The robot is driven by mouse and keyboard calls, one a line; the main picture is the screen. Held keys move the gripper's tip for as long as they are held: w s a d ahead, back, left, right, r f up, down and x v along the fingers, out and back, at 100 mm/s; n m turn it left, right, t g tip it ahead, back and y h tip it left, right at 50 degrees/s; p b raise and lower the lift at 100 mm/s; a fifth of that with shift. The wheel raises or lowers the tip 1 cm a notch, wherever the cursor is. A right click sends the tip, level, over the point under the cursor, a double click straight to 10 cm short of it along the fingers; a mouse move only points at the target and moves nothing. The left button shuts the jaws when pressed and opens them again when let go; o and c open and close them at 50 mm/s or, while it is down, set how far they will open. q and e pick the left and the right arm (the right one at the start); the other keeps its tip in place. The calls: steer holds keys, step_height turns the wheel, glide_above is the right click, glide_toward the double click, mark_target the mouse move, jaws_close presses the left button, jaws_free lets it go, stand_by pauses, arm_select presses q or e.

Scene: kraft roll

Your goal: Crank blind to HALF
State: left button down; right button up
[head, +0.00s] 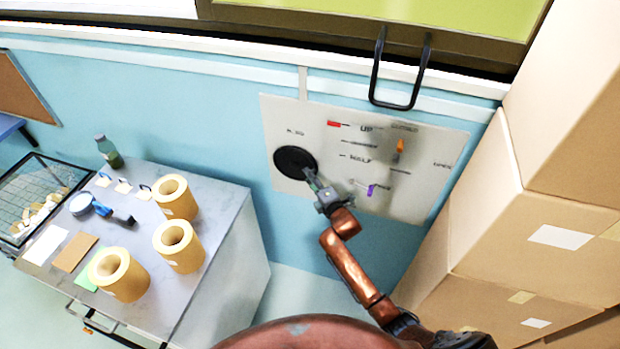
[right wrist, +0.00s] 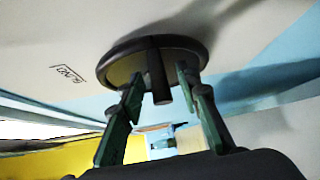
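A pale wall panel (head: 425,190) carries a round black crank disc (head: 292,158) at its left. In the right wrist view the disc (right wrist: 115,68) has a dark handle peg (right wrist: 157,75) sticking out. My right gripper (head: 310,174) is at the disc's lower right edge. In the right wrist view its fingers (right wrist: 160,88) stand open on both sides of the peg, with gaps showing. A red marker (head: 333,124) sits at the top of the panel's scale, beside UP. The HALF label (head: 361,160) is lower down. My left gripper is not in view.
An orange lever (head: 400,146) and a purple one (head: 372,190) are on the panel's right. A black loop handle (head: 398,105) hangs above. Cardboard boxes (head: 530,235) stand at the right. A grey cabinet (head: 225,200) with several kraft rolls (head: 180,252) stands at the left.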

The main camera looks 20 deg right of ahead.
steer(key=shift+c, duration=0.2)
jaws_close()
stand_by(0.6)
